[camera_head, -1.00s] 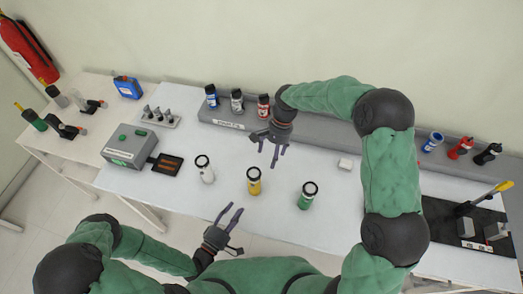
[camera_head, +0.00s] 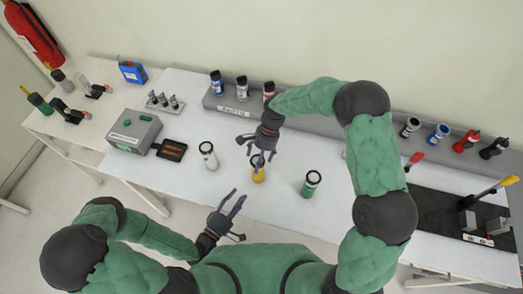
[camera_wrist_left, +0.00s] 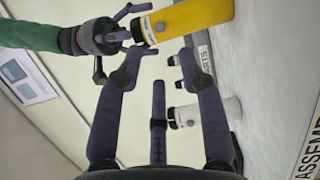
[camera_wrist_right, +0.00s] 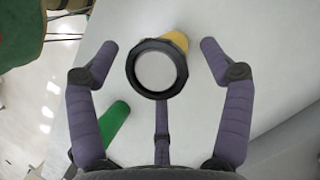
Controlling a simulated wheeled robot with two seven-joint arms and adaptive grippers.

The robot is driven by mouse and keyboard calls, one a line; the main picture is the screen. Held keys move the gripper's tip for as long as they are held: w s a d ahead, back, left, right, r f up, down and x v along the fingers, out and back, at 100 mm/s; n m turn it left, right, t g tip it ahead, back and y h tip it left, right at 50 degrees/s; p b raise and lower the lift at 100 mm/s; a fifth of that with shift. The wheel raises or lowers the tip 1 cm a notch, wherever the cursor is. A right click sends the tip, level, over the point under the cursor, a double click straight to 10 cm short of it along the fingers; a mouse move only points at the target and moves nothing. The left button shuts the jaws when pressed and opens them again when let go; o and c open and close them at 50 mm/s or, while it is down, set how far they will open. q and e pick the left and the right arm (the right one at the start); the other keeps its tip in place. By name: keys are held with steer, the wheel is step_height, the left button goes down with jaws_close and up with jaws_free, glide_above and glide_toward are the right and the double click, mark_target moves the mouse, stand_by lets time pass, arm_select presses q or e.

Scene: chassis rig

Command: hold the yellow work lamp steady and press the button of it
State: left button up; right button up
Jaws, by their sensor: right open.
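The yellow work lamp (camera_head: 258,175) stands on the white table, partly hidden in the head view by my right gripper (camera_head: 263,155). In the right wrist view its black-rimmed round top (camera_wrist_right: 158,70) lies between the spread fingers of my right gripper (camera_wrist_right: 157,55), which is open. My left gripper (camera_head: 236,205) is open and empty, to the lower left of the lamp and apart from it. In the left wrist view, the lamp's yellow body (camera_wrist_left: 195,25) is beyond and right of my left fingers (camera_wrist_left: 158,55).
A white lamp (camera_head: 208,155) stands to the left and a green lamp (camera_head: 311,184) to the right. A grey box (camera_head: 135,130) is further left. A grey rack (camera_head: 232,107) with several bottles runs along the back. The table in front of the lamps is bare.

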steer(key=shift+s+a+f, duration=0.15)
steer(key=shift+f, duration=0.35)
arm_select(q)
steer(key=shift+c, duration=0.3)
arm_select(e)
steer(key=c, duration=1.4)
arm_select(q)
jaws_close()
arm_select(e)
steer(key=shift+s, duration=0.15)
